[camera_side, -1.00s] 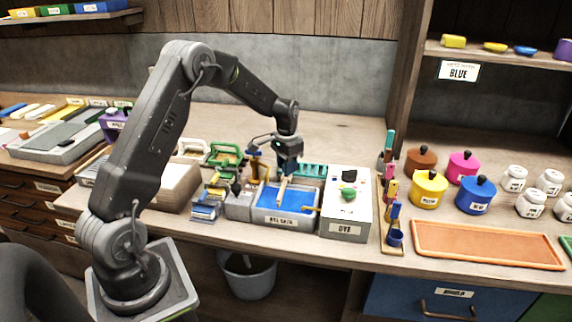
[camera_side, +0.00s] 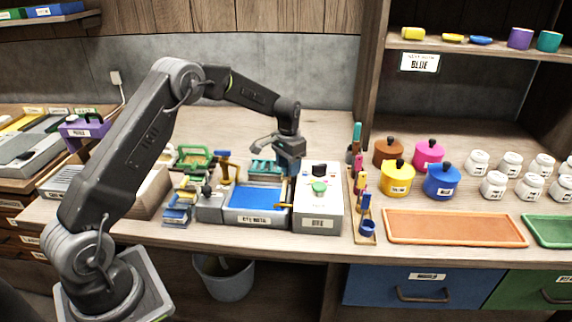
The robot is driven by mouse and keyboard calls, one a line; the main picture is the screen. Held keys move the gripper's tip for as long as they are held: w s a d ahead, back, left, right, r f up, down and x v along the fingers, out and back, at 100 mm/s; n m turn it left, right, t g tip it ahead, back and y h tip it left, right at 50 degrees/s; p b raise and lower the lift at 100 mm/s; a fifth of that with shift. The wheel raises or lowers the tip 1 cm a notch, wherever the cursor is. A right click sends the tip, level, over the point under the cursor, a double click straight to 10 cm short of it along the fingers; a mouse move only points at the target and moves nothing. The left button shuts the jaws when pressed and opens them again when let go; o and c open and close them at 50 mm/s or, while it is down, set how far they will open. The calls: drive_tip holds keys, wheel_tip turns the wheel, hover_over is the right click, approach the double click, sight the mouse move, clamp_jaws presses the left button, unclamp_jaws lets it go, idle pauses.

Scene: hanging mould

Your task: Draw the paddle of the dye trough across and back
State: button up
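The dye trough (camera_side: 256,219) is a pale grey box filled with blue, with a label on its front. My gripper (camera_side: 290,171) points down over the trough's right end, beside the grey unit with the green button (camera_side: 319,187). A thin light-brown piece, seemingly the paddle (camera_side: 284,190), shows just below my gripper at the trough's right side. It is mostly hidden by the gripper and the trough wall. The fingers are too small and dark to tell whether they are shut on it.
A teal rack (camera_side: 262,167) stands behind the trough. A small grey box with a dark knob (camera_side: 209,204) and blue-topped pieces (camera_side: 177,208) are to the left.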

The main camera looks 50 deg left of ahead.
drive_tip(key=shift+o, duration=0.6)
drive_tip(key=shift+a, duration=0.1)
wheel_tip(320, 180, up, 14)
drive_tip(key=shift+s, duration=0.1)
drive_tip(key=s+d+r+t, duration=0.2)
drive_tip(key=s+d+r, duration=0.3)
drive_tip(key=s, duration=0.3)
drive_tip(key=s+d+r+t, duration=0.1)
drive_tip(key=s+d+r, duration=0.5)
drive_tip(key=s, duration=0.1)
drive_tip(key=s+d+f+t, duration=0.1)
drive_tip(key=s+d+f, duration=0.1)
drive_tip(key=s, duration=0.7)
drive_tip(key=s+d+f+t, duration=0.1)
drive_tip(key=s+d+f, duration=0.2)
drive_tip(key=s, duration=0.5)
drive_tip(key=shift+s+t, duration=0.3)
drive_tip(key=shift+s, duration=0.1)
